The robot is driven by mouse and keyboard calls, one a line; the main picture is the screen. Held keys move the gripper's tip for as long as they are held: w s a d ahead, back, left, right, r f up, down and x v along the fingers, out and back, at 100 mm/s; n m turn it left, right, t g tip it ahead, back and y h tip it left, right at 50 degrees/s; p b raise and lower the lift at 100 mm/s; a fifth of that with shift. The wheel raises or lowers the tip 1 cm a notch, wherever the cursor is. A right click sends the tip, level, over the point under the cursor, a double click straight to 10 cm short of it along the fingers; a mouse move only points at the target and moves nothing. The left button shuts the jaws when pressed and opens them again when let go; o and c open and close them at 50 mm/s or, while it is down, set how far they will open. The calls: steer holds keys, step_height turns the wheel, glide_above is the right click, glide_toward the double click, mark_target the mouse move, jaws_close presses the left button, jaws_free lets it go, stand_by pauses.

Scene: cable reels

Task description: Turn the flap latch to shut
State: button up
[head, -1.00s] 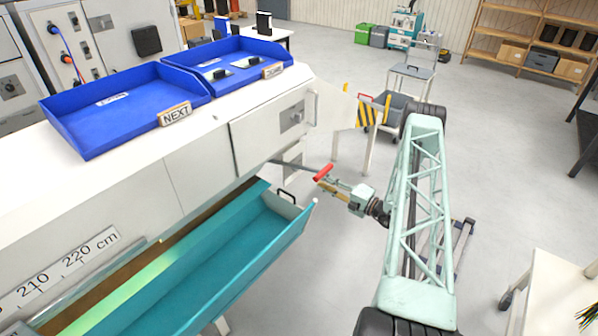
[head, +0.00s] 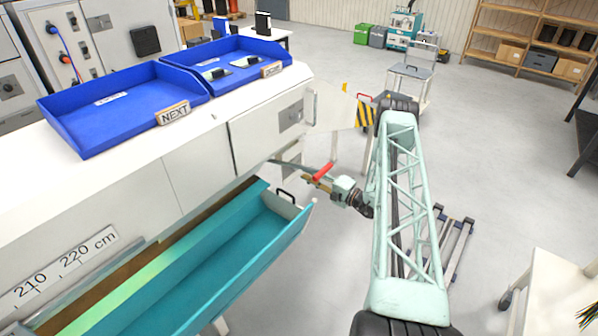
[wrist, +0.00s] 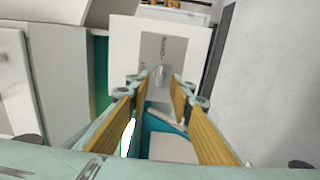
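A small grey latch knob (wrist: 160,74) stands upright on this plate. My gripper (wrist: 159,86) is open, its two yellow-padded fingers apart, with the knob seen between and just beyond the tips. I cannot tell the remaining distance, and no contact shows. In the head view my gripper (head: 309,180) is beside the low end of the white machine, near the lower panel (head: 292,152). The knob is not clear there.
A red handle (head: 323,171) on a grey bar lies close over my gripper in the head view. The teal trough (head: 225,255) with a black handle is at the left. Blue trays (head: 130,105) sit on the machine top.

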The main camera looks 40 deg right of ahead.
steer(key=shift+x, duration=2.55)
steer(key=shift+c, duration=0.2)
jaws_close()
